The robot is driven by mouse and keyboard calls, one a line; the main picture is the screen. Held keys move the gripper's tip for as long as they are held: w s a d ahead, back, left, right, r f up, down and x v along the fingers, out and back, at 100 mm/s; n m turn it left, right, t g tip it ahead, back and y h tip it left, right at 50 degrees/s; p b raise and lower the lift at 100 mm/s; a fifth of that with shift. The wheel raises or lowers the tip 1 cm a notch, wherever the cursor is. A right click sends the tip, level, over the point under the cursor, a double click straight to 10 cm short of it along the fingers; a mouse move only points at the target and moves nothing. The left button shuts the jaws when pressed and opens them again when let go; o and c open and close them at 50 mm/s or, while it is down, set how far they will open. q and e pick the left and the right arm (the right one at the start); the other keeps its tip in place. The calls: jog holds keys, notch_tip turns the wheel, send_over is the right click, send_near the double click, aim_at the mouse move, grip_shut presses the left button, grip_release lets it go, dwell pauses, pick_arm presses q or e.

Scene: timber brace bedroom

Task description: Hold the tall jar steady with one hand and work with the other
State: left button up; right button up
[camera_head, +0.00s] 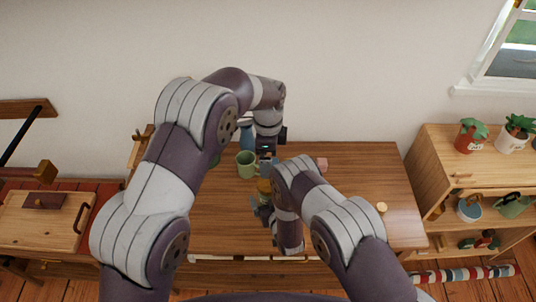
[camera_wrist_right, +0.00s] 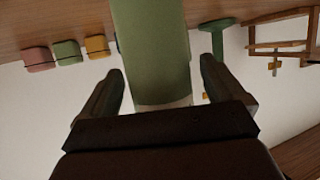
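A tall green jar (camera_wrist_right: 150,45) fills the top middle of the right wrist view, between the two fingers of my right gripper (camera_wrist_right: 161,66). Those fingers are apart, with a gap visible on each side of the jar. In the head view my right gripper (camera_head: 262,207) is low over the middle of the table, partly hidden by its arm. I cannot clearly make out the jar there. My left gripper (camera_head: 267,153) points down beside a green mug (camera_head: 245,165); its fingers are too small and covered to read.
A pink block (camera_wrist_right: 38,58), green block (camera_wrist_right: 67,52) and yellow block (camera_wrist_right: 97,46) stand in a row. The wooden table (camera_head: 365,190) is mostly clear at right, with a small pale knob (camera_head: 382,208). A plant shelf (camera_head: 435,155) stands further right.

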jog(key=b+v, duration=0.2)
jog(key=v, duration=1)
jog(key=shift+s+r, duration=0.25)
jog(key=shift+s, duration=0.05)
jog(key=shift+d, duration=0.15)
